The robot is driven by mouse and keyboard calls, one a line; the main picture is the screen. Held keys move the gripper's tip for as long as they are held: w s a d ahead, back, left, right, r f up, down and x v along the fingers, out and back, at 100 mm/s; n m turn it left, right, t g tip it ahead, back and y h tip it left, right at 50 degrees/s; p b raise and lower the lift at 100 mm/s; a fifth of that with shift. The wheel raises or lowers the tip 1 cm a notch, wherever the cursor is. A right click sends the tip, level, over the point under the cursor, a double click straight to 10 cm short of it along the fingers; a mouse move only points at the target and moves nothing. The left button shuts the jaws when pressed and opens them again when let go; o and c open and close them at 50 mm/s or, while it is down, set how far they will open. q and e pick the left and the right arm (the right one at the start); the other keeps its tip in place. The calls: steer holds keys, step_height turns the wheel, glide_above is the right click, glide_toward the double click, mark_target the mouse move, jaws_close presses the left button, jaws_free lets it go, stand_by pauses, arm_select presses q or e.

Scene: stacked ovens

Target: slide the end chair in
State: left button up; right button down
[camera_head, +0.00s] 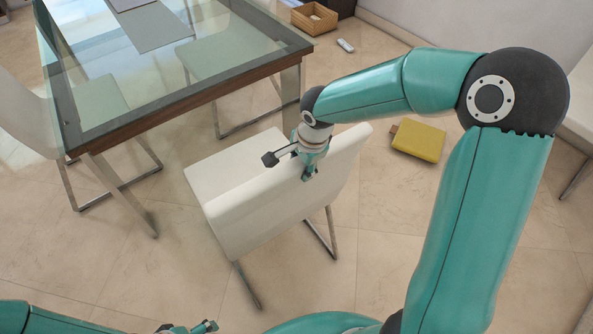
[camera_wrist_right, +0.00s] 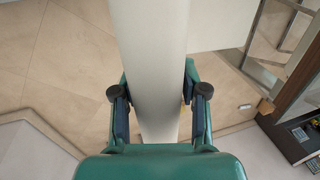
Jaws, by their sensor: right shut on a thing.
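The end chair (camera_head: 258,208) is white with metal legs and stands at the near end of the glass table (camera_head: 205,97), angled to it, its seat facing the table and its front close to the table's edge. My right gripper (camera_head: 307,172) is shut on the top edge of its backrest. In the right wrist view, the white backrest (camera_wrist_right: 150,50) runs between the two fingers of the right gripper (camera_wrist_right: 158,100). My left gripper (camera_head: 190,328) shows only in part at the bottom edge, away from the chair; its fingers are not clear.
A yellow box-like thing (camera_head: 418,141) lies on the floor right of the chair. Other white chairs stand at the table's left (camera_head: 28,118) and far side (camera_head: 215,55). A wooden box (camera_head: 314,18) and a small white object (camera_head: 345,45) are behind. Floor in front is clear.

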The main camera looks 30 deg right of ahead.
steer(key=w, duration=0.3)
steer(key=shift+w+a+f, duration=0.1)
steer(key=shift+w+a, duration=0.1)
steer(key=shift+a, duration=0.05)
steer(key=shift+w+a+p, duration=0.2)
steer(key=shift+w+p, duration=0.25)
steer(key=shift+w, duration=1.95)
steer(key=w+p, duration=0.3)
steer(key=w, duration=0.6)
steer(key=shift+a+p, duration=0.3)
steer(key=shift+a, duration=0.1)
steer(key=shift+w, duration=0.1)
